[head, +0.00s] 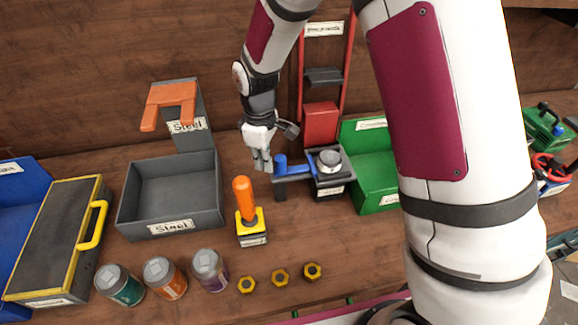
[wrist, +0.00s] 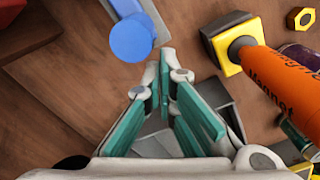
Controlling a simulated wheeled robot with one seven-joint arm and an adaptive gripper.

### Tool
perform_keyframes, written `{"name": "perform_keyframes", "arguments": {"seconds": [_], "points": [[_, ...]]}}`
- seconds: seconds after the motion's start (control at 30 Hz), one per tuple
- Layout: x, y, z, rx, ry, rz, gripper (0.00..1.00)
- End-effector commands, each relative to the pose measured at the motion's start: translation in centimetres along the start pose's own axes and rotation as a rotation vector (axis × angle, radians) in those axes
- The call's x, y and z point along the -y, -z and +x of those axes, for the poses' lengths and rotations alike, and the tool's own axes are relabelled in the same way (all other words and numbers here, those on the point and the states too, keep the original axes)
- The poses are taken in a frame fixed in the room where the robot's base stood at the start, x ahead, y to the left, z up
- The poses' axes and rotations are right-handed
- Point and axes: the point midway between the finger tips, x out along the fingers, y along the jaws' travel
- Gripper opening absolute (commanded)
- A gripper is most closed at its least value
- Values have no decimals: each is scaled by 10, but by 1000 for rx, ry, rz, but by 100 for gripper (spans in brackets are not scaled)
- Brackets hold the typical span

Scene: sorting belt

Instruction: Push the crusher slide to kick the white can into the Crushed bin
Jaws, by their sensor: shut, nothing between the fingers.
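My gripper (head: 262,163) is shut and empty, pointing down just left of the crusher slide's blue knob (head: 282,162). In the wrist view my fingertips (wrist: 166,66) are close together, below the round blue knob (wrist: 131,40), and a small gap seems to separate them from it. The blue slide bar runs right from the knob toward the white can (head: 329,158), which stands on the dark crusher base (head: 331,181); mostly its pale lid shows. The green bin (head: 378,198) stands right of the crusher; its label is too small to read and my arm hides part of it.
The red crusher press (head: 320,124) stands behind the can. An orange-handled magnet (head: 243,198) stands in front of my gripper, near a grey Steel bin (head: 128,205). Several cans and yellow nuts (head: 280,278) line the front. My arm covers the right middle.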

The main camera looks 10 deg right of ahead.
Motion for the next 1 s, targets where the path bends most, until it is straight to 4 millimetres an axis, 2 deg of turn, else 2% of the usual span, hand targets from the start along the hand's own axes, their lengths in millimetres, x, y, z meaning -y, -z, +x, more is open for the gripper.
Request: {"name": "perform_keyframes", "arguments": {"seconds": [0.27,1.0], "points": [[-2,-3,0,0,0,1,0],[-25,-44,0,1,0,1,0]]}}
